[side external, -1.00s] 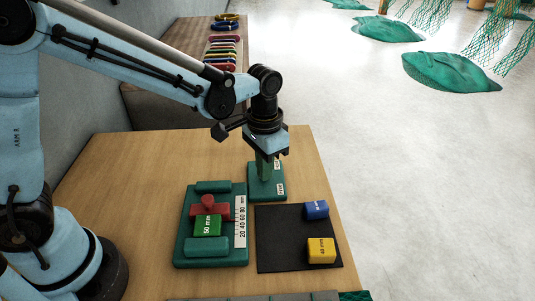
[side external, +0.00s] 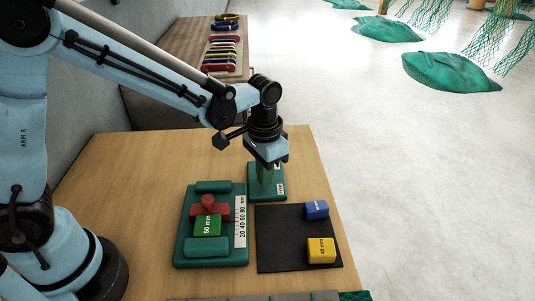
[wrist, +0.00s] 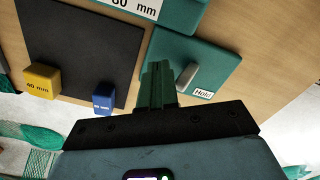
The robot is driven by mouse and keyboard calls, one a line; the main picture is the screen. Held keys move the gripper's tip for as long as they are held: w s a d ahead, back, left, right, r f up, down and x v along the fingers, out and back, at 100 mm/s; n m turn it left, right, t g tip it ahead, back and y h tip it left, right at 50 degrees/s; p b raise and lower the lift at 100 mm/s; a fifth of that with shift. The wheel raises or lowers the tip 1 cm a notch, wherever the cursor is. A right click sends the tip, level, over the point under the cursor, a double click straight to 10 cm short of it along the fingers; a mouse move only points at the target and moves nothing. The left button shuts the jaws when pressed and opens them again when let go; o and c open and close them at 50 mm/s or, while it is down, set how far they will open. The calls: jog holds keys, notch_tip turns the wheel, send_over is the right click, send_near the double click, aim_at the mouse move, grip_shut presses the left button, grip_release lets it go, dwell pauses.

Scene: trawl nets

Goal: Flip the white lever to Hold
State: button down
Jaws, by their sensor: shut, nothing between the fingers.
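The white lever (wrist: 187,77) is a short pale bar on a green plate (wrist: 215,62), seen in the wrist view just right of my fingers. A label reading "Hold" (wrist: 203,93) is on the plate near the lever's lower right. I cannot tell which way the lever leans. My gripper (wrist: 158,74) is shut and empty, its green fingers over the plate beside the lever; whether they touch it is unclear. In the side view my gripper (side external: 265,178) is over the same plate (side external: 266,195) and hides the lever.
A green fixture (side external: 208,249) with a red clamp (side external: 203,211), a green 50 mm block (side external: 207,226) and a white scale (side external: 240,222) stands in front. A black mat (side external: 285,250) holds a blue block (side external: 316,210) and a yellow 40 mm block (side external: 321,251). Left table area is clear.

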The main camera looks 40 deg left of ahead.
jog(key=shift+w+a, duration=1.55)
jog(key=shift+a, duration=0.05)
jog(key=shift+s+d+r, duration=0.2)
jog(key=shift+r, duration=0.95)
jog(key=shift+s+d+r, duration=0.2)
jog(key=shift+r, duration=1)
jog(key=shift+s+d+r, duration=0.2)
jog(key=shift+r, duration=0.95)
